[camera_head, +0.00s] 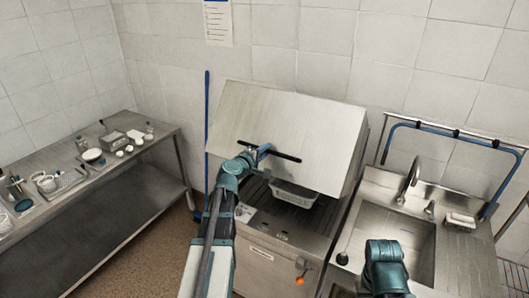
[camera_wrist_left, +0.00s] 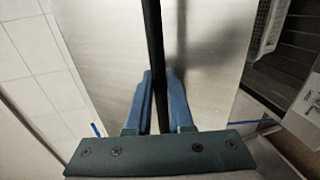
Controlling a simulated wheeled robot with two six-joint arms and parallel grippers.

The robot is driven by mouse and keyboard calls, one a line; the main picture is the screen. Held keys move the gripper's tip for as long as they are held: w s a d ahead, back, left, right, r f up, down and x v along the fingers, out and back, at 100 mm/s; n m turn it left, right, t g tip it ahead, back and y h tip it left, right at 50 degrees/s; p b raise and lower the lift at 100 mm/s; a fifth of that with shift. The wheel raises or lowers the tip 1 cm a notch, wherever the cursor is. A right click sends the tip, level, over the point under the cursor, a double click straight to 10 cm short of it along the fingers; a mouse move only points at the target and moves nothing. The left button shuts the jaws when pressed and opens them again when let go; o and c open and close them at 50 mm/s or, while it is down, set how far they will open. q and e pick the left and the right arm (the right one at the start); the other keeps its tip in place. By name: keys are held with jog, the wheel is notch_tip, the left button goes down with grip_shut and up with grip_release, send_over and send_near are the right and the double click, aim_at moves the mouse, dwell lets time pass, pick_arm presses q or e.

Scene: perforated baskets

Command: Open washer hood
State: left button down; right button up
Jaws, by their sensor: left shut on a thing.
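The washer hood (camera_head: 290,120) is a large steel box cover, partly raised and tilted above the washer base (camera_head: 278,255). A thin black handle bar (camera_head: 285,156) runs across its front. My left gripper (camera_head: 263,152) is shut on this handle. In the left wrist view the blue fingers of the left gripper (camera_wrist_left: 160,100) lie on both sides of the black handle bar (camera_wrist_left: 153,30), with the hood's steel face (camera_wrist_left: 215,60) behind. A light grey perforated basket (camera_head: 293,194) sits under the hood on a dark rack. My right arm shows at the lower right; its fingers are not visible.
A sink (camera_head: 392,232) with a faucet (camera_head: 410,178) and a blue hose (camera_head: 450,135) stands right of the washer. A steel table (camera_head: 60,205) with small items stands at the left. Bare floor (camera_head: 160,255) lies between table and washer. A blue pole (camera_head: 206,130) stands by the wall.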

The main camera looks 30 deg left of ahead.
pick_arm(q)
jog(key=w+r+p, duration=0.2)
jog(key=r+p, duration=0.4)
jog(key=r, duration=0.1)
jog(key=w+r+p, duration=0.3)
jog(key=r+p, duration=0.4)
jog(key=r, duration=0.1)
jog(key=shift+w+r, duration=0.2)
jog(key=shift+w, duration=0.05)
pick_arm(e)
notch_tip(320, 180, up, 15)
jog(key=shift+r, duration=0.2)
pick_arm(q)
jog(key=shift+d, duration=0.1)
pick_arm(e)
jog(key=shift+s, duration=0.1)
pick_arm(q)
jog(key=c, duration=0.8)
grip_release()
jog(key=shift+s, duration=0.1)
